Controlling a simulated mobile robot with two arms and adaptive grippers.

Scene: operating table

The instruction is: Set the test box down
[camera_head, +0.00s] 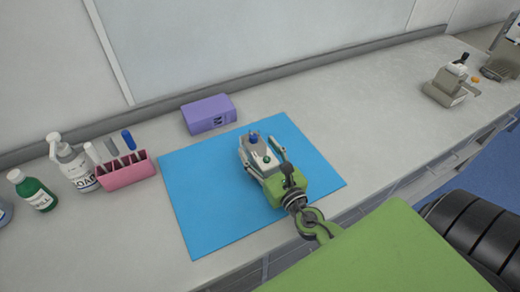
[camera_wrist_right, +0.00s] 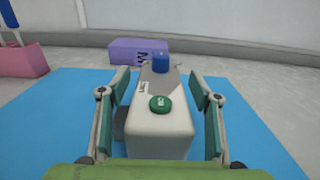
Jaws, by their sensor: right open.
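The test box (camera_head: 250,152) is a white box with a green round button and a blue knob on top. It appears to rest on the blue mat (camera_head: 200,205), though its underside is hidden. My right gripper (camera_head: 268,158) is at the near end of the box, and its green palm hides part of it. In the right wrist view the test box (camera_wrist_right: 158,132) stands between the two spread fingers of the gripper (camera_wrist_right: 159,88). The fingers are open, with a gap visible on the right side. My left gripper is not in view.
A purple box (camera_head: 208,115) stands behind the mat. A beige device (camera_head: 446,86) is at the far right. The counter between is clear.

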